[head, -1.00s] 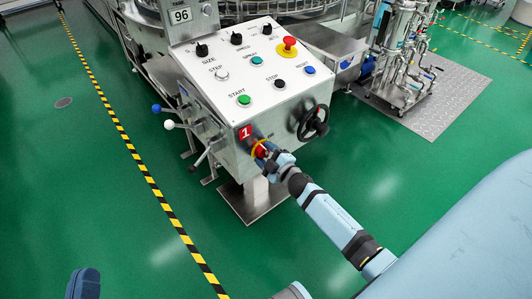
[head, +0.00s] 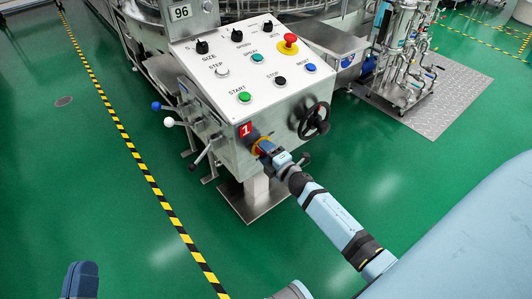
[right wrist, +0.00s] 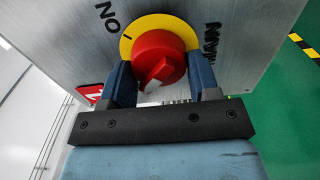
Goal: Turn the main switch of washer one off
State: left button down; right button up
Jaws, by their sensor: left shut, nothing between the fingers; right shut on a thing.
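The main switch is a red knob on a yellow disc on the front of washer one's control box (head: 232,142), by the red "1" plate (head: 246,129). The right wrist view shows the knob (right wrist: 160,55), with a white pointer mark at its lower left in that picture. An "ON" label (right wrist: 108,17) and a "MAIN" label (right wrist: 210,42) are beside the yellow disc (right wrist: 134,31). My right gripper (head: 265,149) is shut on the knob, one finger on each side, and hides much of it in the head view. My left gripper (head: 82,278) is shut and empty at the lower left, far from the switch.
A black handwheel (head: 314,121) is right of the switch. Levers with blue and white knobs (head: 168,123) stick out on the box's left side. Buttons and a red emergency stop (head: 290,39) are on the sloped top. Green floor around the box is clear.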

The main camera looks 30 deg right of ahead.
pick_arm(q)
jog(key=shift+a, duration=0.1)
dwell(0.3)
pick_arm(e)
jog(key=o, duration=0.9)
pick_arm(q)
jog(key=f+y+p, duration=0.1)
jog(key=a+f+g+p, duration=0.1)
jog(key=f, duration=0.1)
jog(key=shift+w+y, duration=0.15)
jog(key=shift+y, duration=0.25)
pick_arm(e)
jog(key=s, duration=0.9)
jog(key=s+d, duration=0.1)
jog(key=s, duration=0.4)
pick_arm(q)
jog(key=shift+w+r, duration=0.1)
jog(key=shift+r, duration=0.05)
pick_arm(e)
jog(key=shift+w, duration=0.1)
